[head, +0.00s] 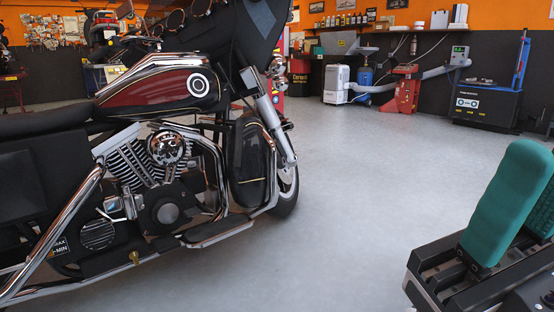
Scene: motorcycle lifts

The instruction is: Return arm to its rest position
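My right gripper (534,196) shows at the lower right, black with two teal fingers. The fingers point up and stand apart with a gap between them, and I see nothing held there. The farther finger is cut off by the right edge of the picture. The gripper is over the open floor, well apart from the motorcycle. My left gripper is not in the head view.
A dark red and black motorcycle (168,97) with chrome pipes fills the left side. The grey floor (340,200) in the middle is clear. At the back stand a black machine (485,105), a red machine (405,90) and a white unit (336,84).

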